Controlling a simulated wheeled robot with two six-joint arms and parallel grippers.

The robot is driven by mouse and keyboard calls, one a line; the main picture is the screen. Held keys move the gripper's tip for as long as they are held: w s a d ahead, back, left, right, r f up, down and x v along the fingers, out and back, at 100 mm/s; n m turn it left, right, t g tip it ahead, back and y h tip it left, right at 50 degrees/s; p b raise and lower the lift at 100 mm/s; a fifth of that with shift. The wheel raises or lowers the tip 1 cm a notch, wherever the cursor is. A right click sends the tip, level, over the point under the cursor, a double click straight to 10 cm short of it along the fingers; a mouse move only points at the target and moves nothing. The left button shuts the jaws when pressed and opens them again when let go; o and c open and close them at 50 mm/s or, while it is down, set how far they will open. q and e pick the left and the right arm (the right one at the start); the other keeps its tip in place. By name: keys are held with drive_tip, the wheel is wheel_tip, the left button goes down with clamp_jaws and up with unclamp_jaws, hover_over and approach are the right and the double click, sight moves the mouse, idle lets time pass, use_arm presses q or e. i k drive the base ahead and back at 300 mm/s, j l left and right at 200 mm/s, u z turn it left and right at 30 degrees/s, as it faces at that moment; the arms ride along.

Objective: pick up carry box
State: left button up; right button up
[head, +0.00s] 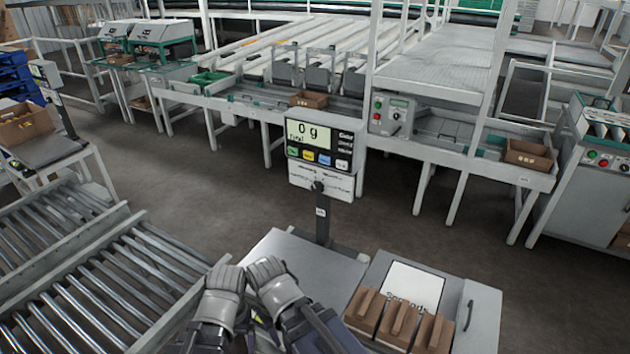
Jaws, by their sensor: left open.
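Three brown cardboard pieces with raised ridge-like tops, possibly folded carry boxes, stand side by side at the lower right: a left one (365,311), a middle one (397,319) and a right one (433,333). I cannot tell which is the task's carry box.
A scale plate (300,270) lies ahead, with its display (320,145) reading 0 g on a post. A roller conveyor (110,285) fills the lower left. Open brown boxes sit on the left scale stand (22,125) and the far line (310,99). Bare floor lies between.

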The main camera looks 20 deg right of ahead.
sight(396, 329)
drive_tip(key=j+z, duration=0.15)
drive_tip(key=z, duration=1.85)
drive_tip(key=i+j, duration=0.05)
drive_tip(key=j, duration=0.05)
